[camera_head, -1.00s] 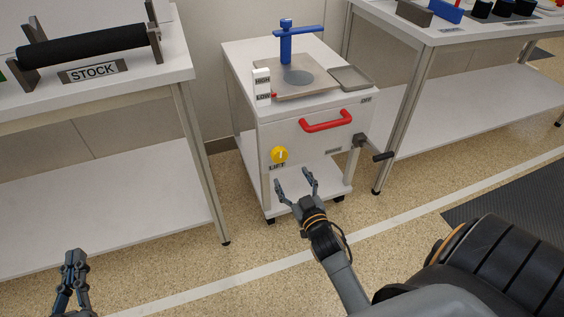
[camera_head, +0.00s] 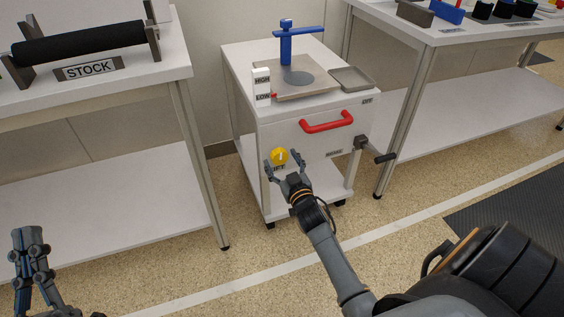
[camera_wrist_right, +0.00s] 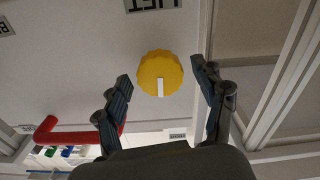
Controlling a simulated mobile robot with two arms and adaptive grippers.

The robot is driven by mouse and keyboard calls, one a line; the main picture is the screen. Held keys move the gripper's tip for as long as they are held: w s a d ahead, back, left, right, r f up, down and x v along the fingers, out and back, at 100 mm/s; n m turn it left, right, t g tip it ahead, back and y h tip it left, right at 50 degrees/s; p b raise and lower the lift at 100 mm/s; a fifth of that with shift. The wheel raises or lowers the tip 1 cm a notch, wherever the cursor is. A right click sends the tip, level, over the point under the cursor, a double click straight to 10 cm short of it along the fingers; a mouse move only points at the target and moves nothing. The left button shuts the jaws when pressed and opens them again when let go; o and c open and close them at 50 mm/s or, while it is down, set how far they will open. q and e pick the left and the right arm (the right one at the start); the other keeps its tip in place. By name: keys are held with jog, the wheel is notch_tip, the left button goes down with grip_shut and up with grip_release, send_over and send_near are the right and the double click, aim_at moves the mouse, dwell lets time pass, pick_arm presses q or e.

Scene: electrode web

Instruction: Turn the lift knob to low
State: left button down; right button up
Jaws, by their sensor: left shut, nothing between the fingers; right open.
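The yellow lift knob (camera_head: 279,157) is on the front of the white cabinet, above a partly hidden LIFT label. In the right wrist view the round knob (camera_wrist_right: 160,73) has a white pointer mark and sits between my fingers' directions, beyond the tips. My right gripper (camera_head: 283,162) is open, its fingertips just below and around the knob in the head view; I cannot tell whether they touch it. It also shows open in the wrist view (camera_wrist_right: 160,72). A HIGH/LOW scale (camera_head: 262,87) with a red marker near LOW stands on the cabinet top. My left gripper (camera_head: 28,236) is shut and empty at lower left.
The cabinet has a red handle (camera_head: 327,122) and a dark crank (camera_head: 376,152) at its right. A blue clamp post (camera_head: 287,45) stands on top. The STOCK table (camera_head: 160,78) is at left, another table (camera_head: 430,42) at right.

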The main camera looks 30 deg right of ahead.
jog(key=c, duration=1.1)
jog(key=shift+n+p, duration=0.35)
jog(key=shift+n, duration=0.15)
jog(key=shift+c, duration=0.2)
pick_arm(q)
jog(key=shift+w+f+g, duration=0.4)
jog(key=shift+f+g, duration=0.05)
jog(key=shift+f, duration=0.2)
jog(key=shift+w+f+g, duration=0.35)
jog(key=shift+f+g, duration=0.1)
jog(key=shift+f, duration=0.15)
pick_arm(e)
jog(key=o, duration=1.1)
jog(key=shift+o, duration=0.2)
jog(key=v, duration=1.2)
